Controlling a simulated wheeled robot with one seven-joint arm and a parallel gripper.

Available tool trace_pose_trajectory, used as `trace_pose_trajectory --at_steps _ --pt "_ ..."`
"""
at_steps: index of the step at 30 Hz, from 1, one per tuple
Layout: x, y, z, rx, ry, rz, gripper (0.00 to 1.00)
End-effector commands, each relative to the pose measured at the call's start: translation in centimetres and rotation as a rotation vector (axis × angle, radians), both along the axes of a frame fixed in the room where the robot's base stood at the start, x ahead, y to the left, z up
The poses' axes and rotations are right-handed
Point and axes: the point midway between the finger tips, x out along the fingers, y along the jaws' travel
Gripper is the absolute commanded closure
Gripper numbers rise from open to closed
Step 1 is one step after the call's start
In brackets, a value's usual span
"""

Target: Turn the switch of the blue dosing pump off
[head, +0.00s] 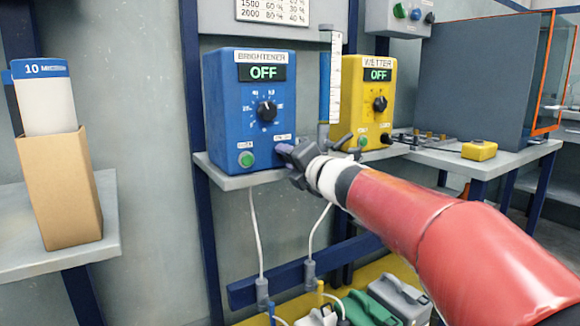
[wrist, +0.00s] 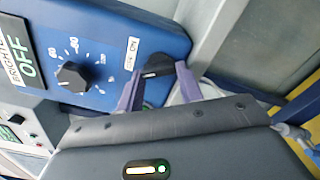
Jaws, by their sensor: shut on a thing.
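The blue dosing pump (head: 225,112), labelled BRIGHTENER, stands on a grey shelf; its display (head: 263,72) reads OFF. In the wrist view the pump's blue face (wrist: 112,22) lies turned on its side. My gripper (head: 284,152) is at the pump's lower right front corner. In the wrist view its two purple fingers (wrist: 157,86) are shut on the black switch (wrist: 157,68), beside a small ON/OFF label (wrist: 131,54). In the head view my gripper hides the switch. The round black dial (head: 267,111) is clear of my gripper.
A yellow pump (head: 355,102), labelled WETTER and showing OFF, stands to the right, behind a clear measuring tube (head: 335,80). A green button (head: 246,159) is at the blue pump's lower left. Hoses (head: 257,235) hang below the shelf.

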Motion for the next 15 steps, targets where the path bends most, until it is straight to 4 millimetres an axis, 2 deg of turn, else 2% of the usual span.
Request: trace_pose_trajectory --at_steps 15 --pt "0.03 -0.03 -0.26 -0.069 -0.042 0.0 0.86"
